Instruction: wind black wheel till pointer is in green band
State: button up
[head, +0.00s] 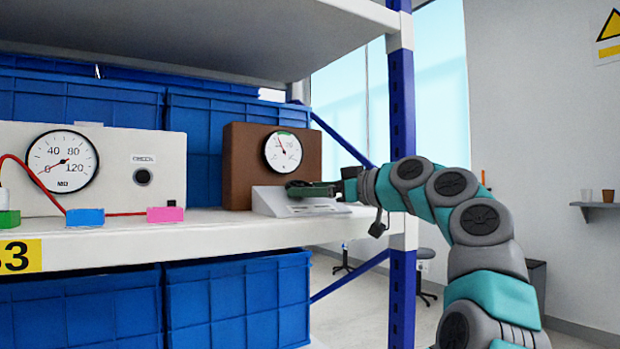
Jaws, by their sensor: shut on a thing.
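A brown box (239,165) on the shelf carries a round white dial (290,160). The dial has a short green band (285,134) near its top. Its thin red pointer (280,143) points up and slightly left, close to the band; at this size I cannot tell whether it lies inside it. A light grey sloped console (268,203) stands in front of the box. My gripper (298,188) reaches in from the right, low over the console, and is shut on the black wheel. The jaws hide most of the wheel, so its outline is unclear.
A white box (115,160) with a larger gauge (64,160) stands left on the same shelf (200,238). Green, blue (85,217) and pink (165,214) blocks with a red wire lie before it. A blue upright post (402,100) stands beside my arm.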

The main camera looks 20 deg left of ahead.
jog(key=shift+w+d+n+g+p, duration=0.1)
jog(key=shift+n+g+p, duration=0.2)
jog(key=shift+n+g, duration=0.1)
jog(key=o, duration=1.2)
jog(key=shift+o, duration=0.2)
jog(key=shift+d, duration=0.1)
jog(key=b+v, duration=0.2)
jog(key=v, duration=0.5)
jog(key=shift+d+f, duration=0.1)
jog(key=shift+d, duration=0.25)
